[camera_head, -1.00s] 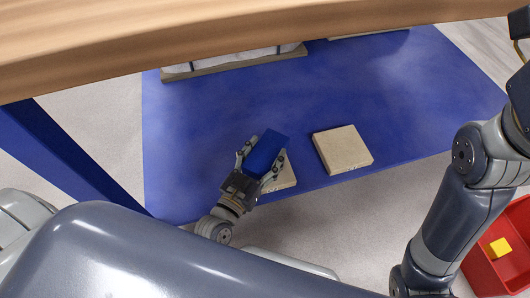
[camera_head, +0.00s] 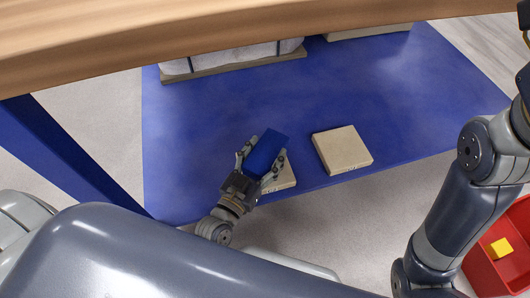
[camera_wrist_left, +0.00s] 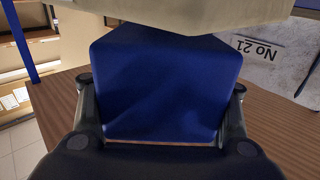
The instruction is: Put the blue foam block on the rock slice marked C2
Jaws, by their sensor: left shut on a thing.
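My left gripper (camera_head: 262,163) is shut on the blue foam block (camera_head: 266,152), with fingers on both sides of it. In the left wrist view the block (camera_wrist_left: 165,85) fills the middle between the fingers. A beige rock slice (camera_head: 284,182) lies partly hidden under the block and gripper. A second beige slice (camera_head: 342,149) lies to the right, bare on top. Marks on the slices' front edges are too small to read, so I cannot tell which is C2. A beige slab (camera_wrist_left: 190,12) meets the block's upper end in the wrist view; contact is unclear.
The slices lie on a blue surface (camera_head: 200,120) under a wooden tabletop edge (camera_head: 200,40). A white bundle on a board (camera_head: 235,66) and another board (camera_head: 370,32) are at the back. A red bin (camera_head: 510,268) with a yellow cube (camera_head: 501,248) is at lower right.

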